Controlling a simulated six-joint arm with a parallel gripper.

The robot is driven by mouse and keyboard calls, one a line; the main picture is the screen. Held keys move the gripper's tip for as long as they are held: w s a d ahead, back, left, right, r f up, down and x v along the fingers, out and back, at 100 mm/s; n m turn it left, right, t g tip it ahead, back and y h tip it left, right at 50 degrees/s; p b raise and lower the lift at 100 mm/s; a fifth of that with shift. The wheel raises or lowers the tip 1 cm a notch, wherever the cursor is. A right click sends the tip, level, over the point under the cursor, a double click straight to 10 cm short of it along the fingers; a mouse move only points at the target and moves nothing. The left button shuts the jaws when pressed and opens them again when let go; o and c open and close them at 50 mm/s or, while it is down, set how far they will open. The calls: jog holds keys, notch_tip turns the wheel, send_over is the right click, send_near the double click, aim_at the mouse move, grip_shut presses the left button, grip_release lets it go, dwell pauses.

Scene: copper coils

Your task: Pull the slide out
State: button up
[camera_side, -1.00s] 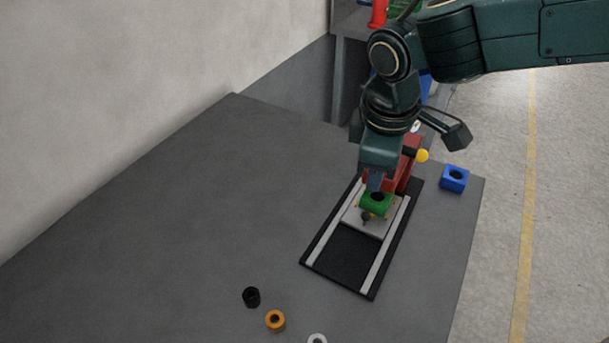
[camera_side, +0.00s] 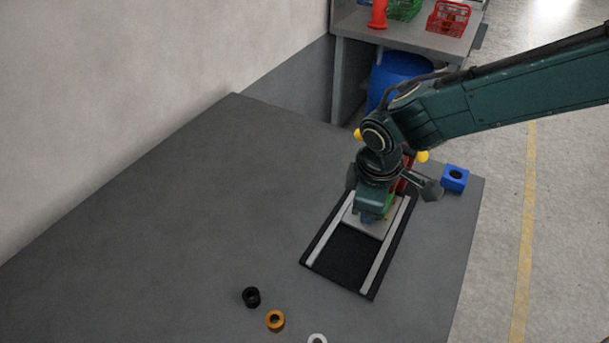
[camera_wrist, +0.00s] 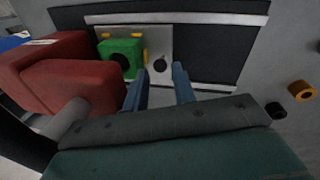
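The slide is a light grey plate (camera_side: 378,229) between two pale rails on a black base (camera_side: 345,258); it also shows in the wrist view (camera_wrist: 158,42). It sits at the far end of the rails, near the red machine. A green block (camera_wrist: 120,58) with a round hole stands on it, mostly hidden by my arm in the side view. A dark round knob (camera_wrist: 160,66) stands on the plate beside the block. My gripper (camera_wrist: 160,70) is low over the plate, its two blue fingers apart with the knob between their tips. Contact cannot be told.
The red machine (camera_wrist: 70,75) stands close beside my gripper. A blue block (camera_side: 454,178) lies right of the base. Black (camera_side: 251,297), orange (camera_side: 275,320) and white (camera_side: 317,339) rings lie near the front. The near stretch of the rails is clear.

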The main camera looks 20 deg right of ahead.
jog(key=shift+w+d+f, duration=0.1)
jog(key=shift+w+f, duration=0.1)
jog(key=shift+f, duration=0.85)
grip_shut()
jog(key=s+a, duration=0.8)
jog(key=shift+s+a, duration=0.25)
jog(key=shift+a, duration=0.05)
grip_release()
jog(key=shift+s+a, duration=0.1)
jog(key=shift+r, duration=0.2)
